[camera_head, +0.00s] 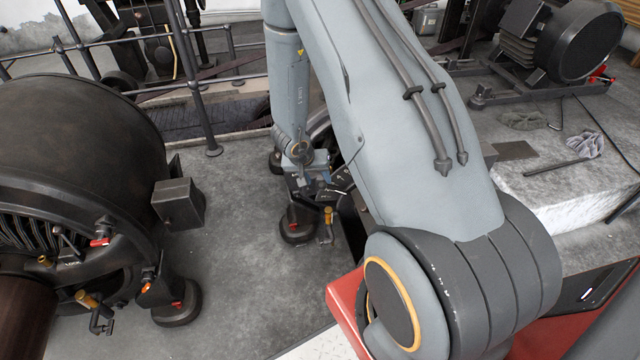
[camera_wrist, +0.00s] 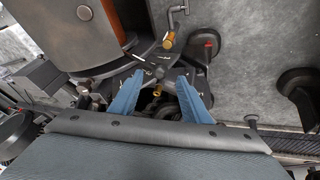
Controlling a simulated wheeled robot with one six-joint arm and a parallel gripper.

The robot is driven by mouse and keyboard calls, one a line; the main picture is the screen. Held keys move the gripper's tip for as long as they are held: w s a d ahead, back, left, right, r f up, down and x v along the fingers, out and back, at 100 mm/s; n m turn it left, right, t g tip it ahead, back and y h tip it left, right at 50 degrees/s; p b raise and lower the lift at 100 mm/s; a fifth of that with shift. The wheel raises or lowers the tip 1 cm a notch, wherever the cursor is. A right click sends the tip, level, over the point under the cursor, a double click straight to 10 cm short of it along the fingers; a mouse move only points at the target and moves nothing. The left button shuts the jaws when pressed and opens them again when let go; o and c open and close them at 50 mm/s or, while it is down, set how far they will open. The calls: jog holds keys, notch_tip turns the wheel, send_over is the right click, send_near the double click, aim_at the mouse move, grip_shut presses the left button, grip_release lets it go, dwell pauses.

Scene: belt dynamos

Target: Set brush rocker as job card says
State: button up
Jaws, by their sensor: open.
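In the wrist view my gripper (camera_wrist: 160,76) is open, its two blue fingers spread on either side of a small brass-coloured knob (camera_wrist: 158,88). I see no contact, and the depth between them is unclear. A dark arc plate with white marks (camera_wrist: 148,68), seemingly part of the brush rocker, lies just beyond the fingertips. A brass-handled crank (camera_wrist: 169,40) stands past it; it also shows in the head view (camera_head: 328,216). In the head view my gripper (camera_head: 313,178) is small and low at this dynamo, most of which my arm hides. I cannot make out a job card.
A large dark dynamo (camera_head: 75,150) stands at the left, with brass and red-tipped handles. Railings (camera_head: 190,75) run behind. A pale plinth (camera_head: 570,195) at the right bears gloves (camera_head: 584,144) and a rod. Grey floor (camera_head: 235,250) between the machines is clear.

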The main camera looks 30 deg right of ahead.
aim_at(321, 184)
jog(key=shift+x, duration=2.55)
jog(key=shift+w, duration=0.1)
